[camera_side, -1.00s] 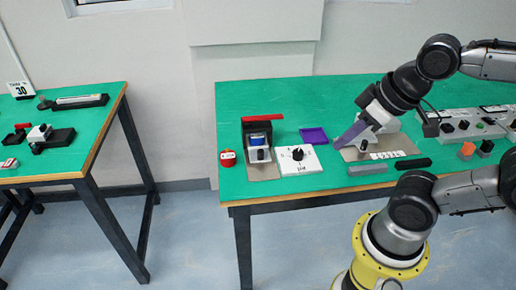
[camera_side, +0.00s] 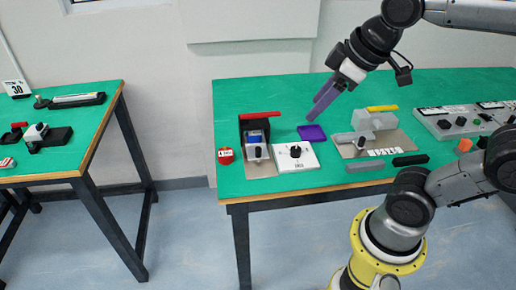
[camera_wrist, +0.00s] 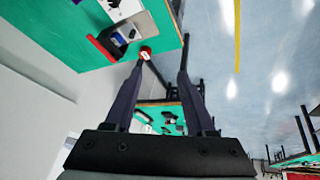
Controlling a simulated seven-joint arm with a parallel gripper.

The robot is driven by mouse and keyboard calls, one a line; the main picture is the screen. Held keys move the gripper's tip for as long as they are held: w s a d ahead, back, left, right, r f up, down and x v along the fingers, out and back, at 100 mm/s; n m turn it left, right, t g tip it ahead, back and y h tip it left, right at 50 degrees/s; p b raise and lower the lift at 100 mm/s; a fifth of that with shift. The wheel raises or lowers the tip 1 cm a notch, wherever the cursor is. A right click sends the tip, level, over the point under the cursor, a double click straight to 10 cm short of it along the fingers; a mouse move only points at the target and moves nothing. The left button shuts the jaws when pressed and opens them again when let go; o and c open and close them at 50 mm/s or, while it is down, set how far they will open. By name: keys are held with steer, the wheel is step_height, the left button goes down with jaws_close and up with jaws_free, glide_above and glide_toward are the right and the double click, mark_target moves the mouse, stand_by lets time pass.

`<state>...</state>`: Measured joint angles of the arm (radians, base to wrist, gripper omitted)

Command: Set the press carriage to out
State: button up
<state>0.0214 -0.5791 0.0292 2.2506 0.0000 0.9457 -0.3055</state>
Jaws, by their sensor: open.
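Two devices could be the press, and I cannot tell which. One is a black-framed device (camera_side: 252,128) with a red bar on top, a blue block and a black knob in front, on a beige base. The other is a grey device (camera_side: 374,122) with a yellow bar and a black knob, on a grey plate with a white lettered label. My gripper (camera_side: 312,118) is open and empty, above the table between them, over the purple tray. In the wrist view its fingers (camera_wrist: 162,70) are apart, and the red-barred device (camera_wrist: 104,46) is at upper left. The carriage position is unclear.
A white panel with a black knob (camera_side: 296,157), a purple tray (camera_side: 312,133) and a red round object (camera_side: 226,156) lie nearby. Grey (camera_side: 365,167) and black (camera_side: 411,160) bars lie at the front edge. A control panel (camera_side: 459,124) stands right.

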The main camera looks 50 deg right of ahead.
steer(key=w+d+n+g, duration=0.1)
steer(key=w+d, duration=0.1)
steer(key=w, duration=0.7)
steer(key=g, duration=0.5)
glide_above(258, 148)
step_height(258, 148, down, 16)
step_height(258, 148, down, 14)
jaws_close()
